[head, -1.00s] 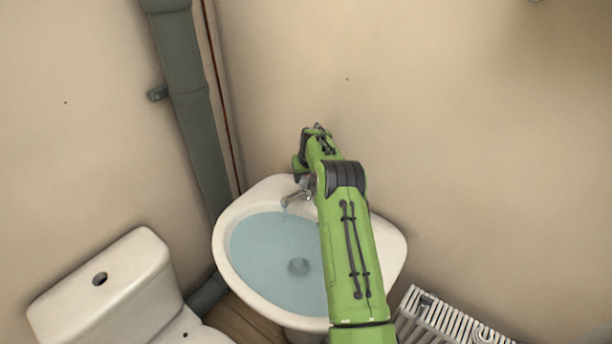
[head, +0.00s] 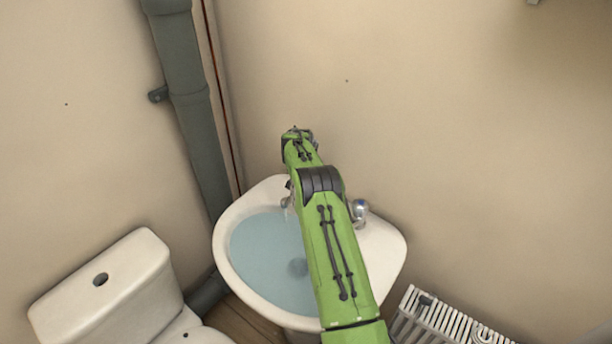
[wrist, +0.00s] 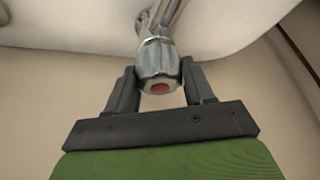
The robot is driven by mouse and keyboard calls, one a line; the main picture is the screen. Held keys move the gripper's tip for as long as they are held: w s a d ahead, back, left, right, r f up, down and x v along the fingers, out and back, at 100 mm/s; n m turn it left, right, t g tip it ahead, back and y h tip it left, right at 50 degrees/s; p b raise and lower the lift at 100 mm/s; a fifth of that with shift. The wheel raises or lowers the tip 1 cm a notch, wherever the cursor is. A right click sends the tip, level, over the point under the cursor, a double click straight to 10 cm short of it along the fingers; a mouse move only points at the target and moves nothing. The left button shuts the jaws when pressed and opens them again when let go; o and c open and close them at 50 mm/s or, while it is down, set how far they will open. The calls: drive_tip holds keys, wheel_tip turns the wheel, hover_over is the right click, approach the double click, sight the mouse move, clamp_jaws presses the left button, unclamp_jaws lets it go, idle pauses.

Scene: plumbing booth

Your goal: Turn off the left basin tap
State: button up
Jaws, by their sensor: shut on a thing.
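The left basin tap (head: 286,202) is mostly hidden behind my arm in the head view; only a bit of its chrome shows. In the wrist view its faceted chrome handle (wrist: 158,58), with a red dot on its end, sits between my fingers. My gripper (wrist: 158,72) is shut on this handle, one dark finger on each side. In the head view my fingertips are hidden by my arm. I cannot tell whether water runs from the spout.
The white basin (head: 390,250) holds bluish water. A second chrome tap (head: 360,209) stands free at its right. A toilet (head: 120,280) is at the lower left, a grey pipe (head: 185,90) behind it, and a radiator (head: 440,318) at the lower right.

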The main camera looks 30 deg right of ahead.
drive_tip(key=m, duration=0.2)
drive_tip(key=m+g+h+p, duration=0.1)
drive_tip(key=m, duration=0.1)
drive_tip(key=shift+r+m+g, duration=0.15)
drive_tip(key=shift+m+g, duration=0.15)
drive_tip(key=shift+m, duration=0.1)
drive_tip(key=shift+d, duration=0.1)
idle(0.3)
drive_tip(key=o, duration=1)
drive_tip(key=p+v, duration=0.1)
drive_tip(key=v, duration=1.4)
drive_tip(key=shift+a+r, duration=0.2)
drive_tip(key=shift+r, duration=0.05)
